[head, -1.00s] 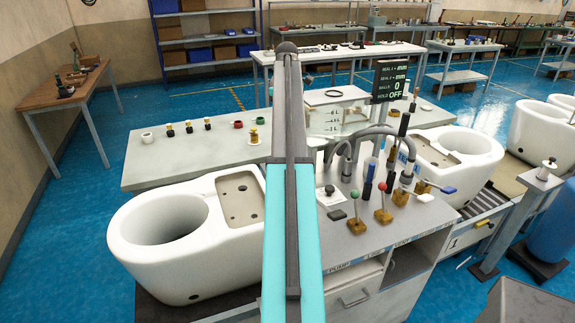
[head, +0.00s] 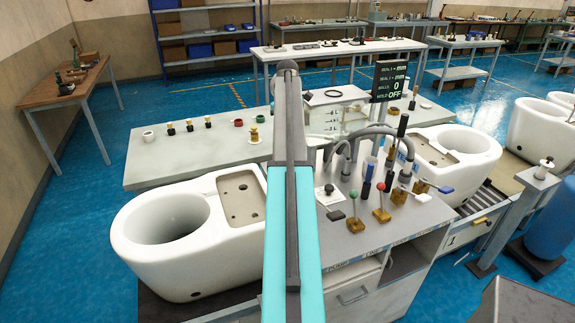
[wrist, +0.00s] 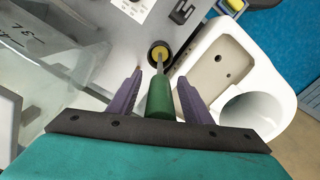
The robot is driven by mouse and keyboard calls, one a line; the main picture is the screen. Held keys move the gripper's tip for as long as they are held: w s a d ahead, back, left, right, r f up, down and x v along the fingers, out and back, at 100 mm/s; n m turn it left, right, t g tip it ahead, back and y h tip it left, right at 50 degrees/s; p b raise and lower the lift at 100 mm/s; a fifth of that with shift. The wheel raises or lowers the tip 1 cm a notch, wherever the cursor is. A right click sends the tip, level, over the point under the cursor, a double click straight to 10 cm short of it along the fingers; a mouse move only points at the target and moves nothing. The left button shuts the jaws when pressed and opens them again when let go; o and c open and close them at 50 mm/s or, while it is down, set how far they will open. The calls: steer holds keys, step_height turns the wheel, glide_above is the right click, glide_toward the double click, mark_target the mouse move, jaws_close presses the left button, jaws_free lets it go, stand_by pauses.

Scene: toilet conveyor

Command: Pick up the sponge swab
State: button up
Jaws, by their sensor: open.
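In the wrist view, my gripper (wrist: 158,76) is open, with its two purple fingers apart. A tool with a green handle (wrist: 158,100) lies in line between the fingers, with a visible gap towards the fingertips on each side. Its thin rod runs to a round black holder with a yellow ring (wrist: 159,53) on the grey worktop. This looks like the sponge swab, but no sponge end shows, so I cannot be sure. In the head view my arm hides the gripper, and I cannot surely pick out this tool among those on the cart.
A white toilet (wrist: 268,62) stands close right of the fingers in the wrist view, and a clear tank (wrist: 55,50) stands left. In the head view, the cart (head: 405,220) carries levers, hoses and a display (head: 390,81). Another toilet (head: 185,255) stands left.

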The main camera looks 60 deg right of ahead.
jaws_close()
steer(key=shift+r, duration=0.2)
stand_by(0.3)
step_height(320, 180, up, 12)
steer(key=b, duration=0.3)
steer(key=shift+b, duration=0.35)
step_height(320, 180, up, 6)
steer(key=p, duration=0.6)
steer(key=shift+f, duration=0.15)
stand_by(0.5)
